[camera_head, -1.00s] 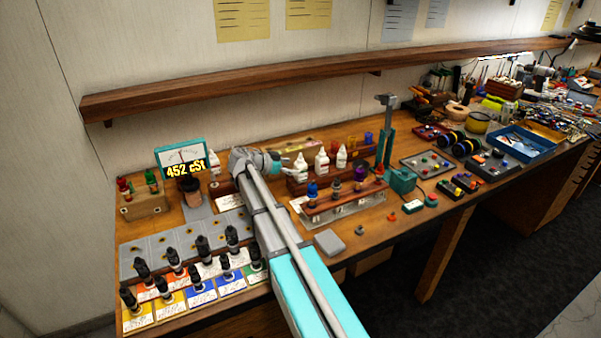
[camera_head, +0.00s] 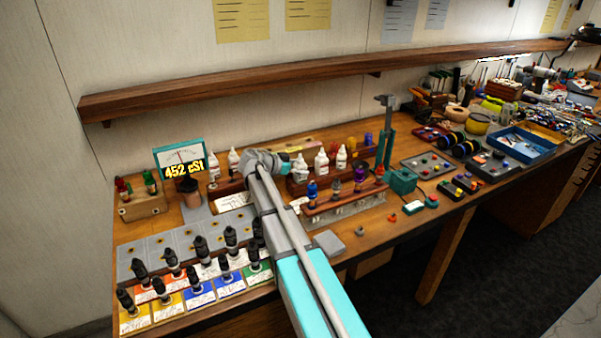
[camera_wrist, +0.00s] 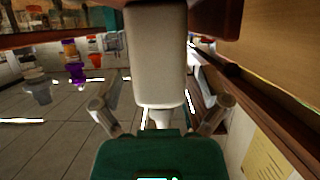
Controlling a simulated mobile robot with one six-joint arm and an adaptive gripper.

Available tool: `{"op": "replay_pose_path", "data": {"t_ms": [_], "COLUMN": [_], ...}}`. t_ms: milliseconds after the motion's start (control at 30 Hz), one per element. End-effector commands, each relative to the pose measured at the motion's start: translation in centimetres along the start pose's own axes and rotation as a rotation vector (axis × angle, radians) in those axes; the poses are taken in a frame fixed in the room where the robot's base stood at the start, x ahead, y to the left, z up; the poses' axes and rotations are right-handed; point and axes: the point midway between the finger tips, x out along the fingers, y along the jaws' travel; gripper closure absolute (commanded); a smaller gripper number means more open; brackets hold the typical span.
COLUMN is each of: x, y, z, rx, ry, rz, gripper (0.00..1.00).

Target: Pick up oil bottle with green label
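White bottles with pointed caps stand on the wooden rack at the middle of the bench in the head view: a left one (camera_head: 300,168), a middle one (camera_head: 321,163) and a right one (camera_head: 341,157). Two more stand left of my arm, one in front (camera_head: 214,171). I cannot make out a green label on any. My gripper (camera_head: 284,164) is beside the left rack bottle, its fingers mostly hidden. In the wrist view, a white bottle (camera_wrist: 158,55) fills the centre, nozzle towards the palm. My gripper (camera_wrist: 160,104) is open, its fingers apart on either side, with visible gaps.
Black dropper bottles (camera_head: 201,249) stand on coloured cards at the front left, with a green card (camera_head: 258,273) at the right end. A viscosity meter (camera_head: 180,158) reads 452 cSt. A tool rack (camera_head: 345,208) lies just right of my arm. A shelf (camera_head: 300,78) runs above.

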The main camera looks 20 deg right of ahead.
Motion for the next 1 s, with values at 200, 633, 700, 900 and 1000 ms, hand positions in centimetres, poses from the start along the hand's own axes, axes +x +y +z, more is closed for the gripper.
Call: {"op": "replay_pose_path", "data": {"t_ms": [200, 633, 700, 900, 1000], "x": [0.0, -0.1, -0.1, -0.3, -0.5], "y": [0.0, 0.0, 0.0, 0.0, 0.0], "z": [0.0, 0.0, 0.0, -0.5, -1.0], "rx": [0.0, 0.0, 0.0, 0.0, 0.0], "ry": [0.0, 0.0, 0.0, 0.0, 0.0], "rz": [0.0, -0.001, -0.001, -0.001, -0.001], "gripper": [0.53, 0.92, 0.92, 0.92, 0.92]}}
